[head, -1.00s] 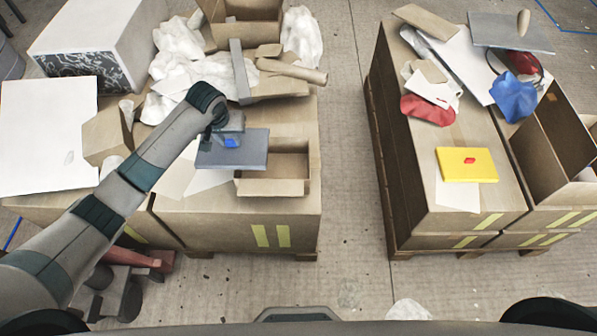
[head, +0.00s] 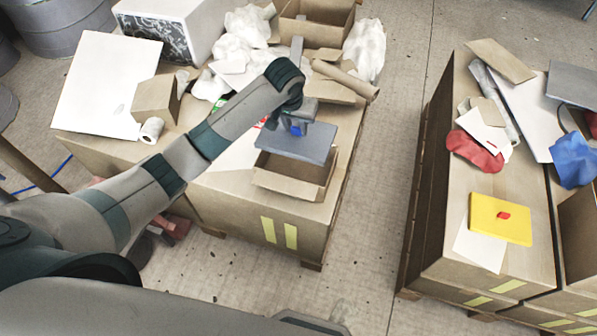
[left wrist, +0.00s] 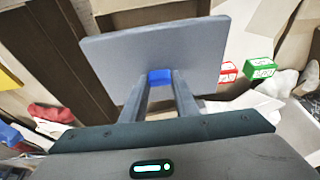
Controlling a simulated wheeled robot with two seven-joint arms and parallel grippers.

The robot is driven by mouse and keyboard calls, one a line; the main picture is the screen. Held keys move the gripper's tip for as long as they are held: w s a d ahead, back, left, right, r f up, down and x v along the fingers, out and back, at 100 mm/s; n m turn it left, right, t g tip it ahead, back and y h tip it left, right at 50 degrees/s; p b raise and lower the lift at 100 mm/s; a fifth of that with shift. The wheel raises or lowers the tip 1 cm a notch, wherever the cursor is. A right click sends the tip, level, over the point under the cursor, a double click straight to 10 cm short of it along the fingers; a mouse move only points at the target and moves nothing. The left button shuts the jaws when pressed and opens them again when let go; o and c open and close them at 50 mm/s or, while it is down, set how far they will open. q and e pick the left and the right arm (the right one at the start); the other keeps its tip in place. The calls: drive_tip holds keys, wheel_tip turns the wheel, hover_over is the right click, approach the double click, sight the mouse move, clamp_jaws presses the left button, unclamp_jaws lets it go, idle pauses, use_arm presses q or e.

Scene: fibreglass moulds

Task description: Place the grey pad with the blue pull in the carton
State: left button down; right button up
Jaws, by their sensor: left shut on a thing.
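The grey pad (head: 312,146) is a flat slab with a blue pull (head: 297,129) on its upper face. My left gripper (head: 298,124) is shut on the blue pull; in the left wrist view the two fingers (left wrist: 160,84) meet at the pull, with the pad (left wrist: 150,50) beyond them. The open cardboard carton (head: 285,190) is on the near part of the left stack. The pad appears above the carton's far side and hides part of its opening. I cannot tell the height of the gap. My right gripper is not in view.
White crumpled sheets (head: 245,30), a cardboard tube (head: 345,80) and a larger open box (head: 315,28) lie behind. A yellow pad with a red pull (head: 500,219) is on the right stack. A floor aisle (head: 385,150) separates the stacks.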

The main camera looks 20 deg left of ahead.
use_arm(q)
drive_tip(key=shift+f, duration=0.15)
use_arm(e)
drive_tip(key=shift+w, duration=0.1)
